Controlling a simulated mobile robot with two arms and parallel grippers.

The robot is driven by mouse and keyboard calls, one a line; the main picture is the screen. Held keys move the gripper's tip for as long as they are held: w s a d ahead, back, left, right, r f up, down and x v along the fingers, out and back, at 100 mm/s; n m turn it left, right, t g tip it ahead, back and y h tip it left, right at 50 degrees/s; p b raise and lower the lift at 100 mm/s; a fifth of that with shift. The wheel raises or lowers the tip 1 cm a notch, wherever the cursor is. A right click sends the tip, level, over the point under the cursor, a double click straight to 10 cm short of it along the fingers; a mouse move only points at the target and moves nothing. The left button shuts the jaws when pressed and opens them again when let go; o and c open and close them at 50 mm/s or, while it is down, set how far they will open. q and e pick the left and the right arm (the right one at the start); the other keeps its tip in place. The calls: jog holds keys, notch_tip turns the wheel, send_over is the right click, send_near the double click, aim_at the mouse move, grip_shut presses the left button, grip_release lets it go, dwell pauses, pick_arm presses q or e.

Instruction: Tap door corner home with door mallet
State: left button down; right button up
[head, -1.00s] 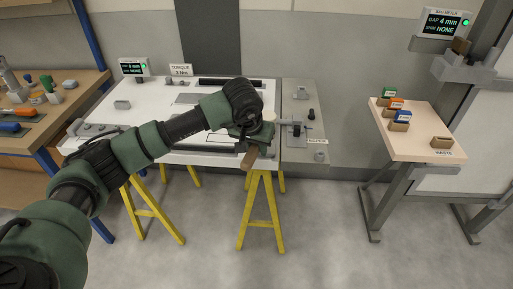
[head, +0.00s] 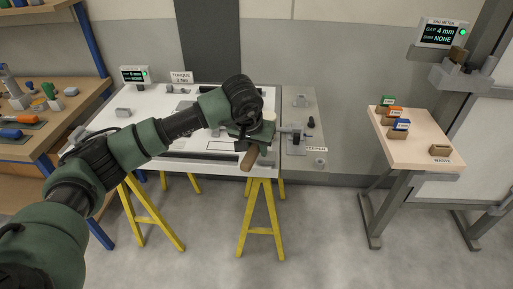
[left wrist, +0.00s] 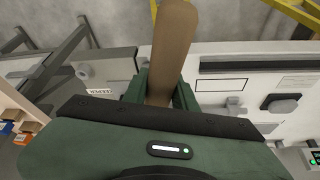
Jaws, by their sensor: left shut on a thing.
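The white door panel (head: 125,125) lies flat on yellow trestles. My left gripper (head: 250,135) is over its right end, in front of the near right corner. It is shut on a wooden handle (head: 249,159), which I take to be the door mallet's. The handle points down toward the near edge in the head view. In the left wrist view the handle (left wrist: 172,40) sticks up between the green fingers (left wrist: 160,92). The mallet's head does not show clearly, and my gripper hides the door corner. I cannot tell whether the mallet touches the panel. My right gripper is in neither view.
A grey side plate (head: 301,158) with small fittings adjoins the panel's right end. A wooden stand (head: 425,152) with coloured shim blocks is at right, near a meter (head: 442,32) reading gap 4 mm, shim none. A tool bench (head: 45,140) is at left. Open floor lies in front.

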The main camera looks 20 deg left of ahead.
pick_arm(q)
notch_tip(320, 180, down, 10)
jog(key=b, duration=0.7)
jog(key=shift+s+r, duration=0.25)
jog(key=shift+f, duration=0.1)
jog(key=r+p, duration=0.2)
jog(key=r, duration=0.3)
jog(key=shift+w+r, duration=0.2)
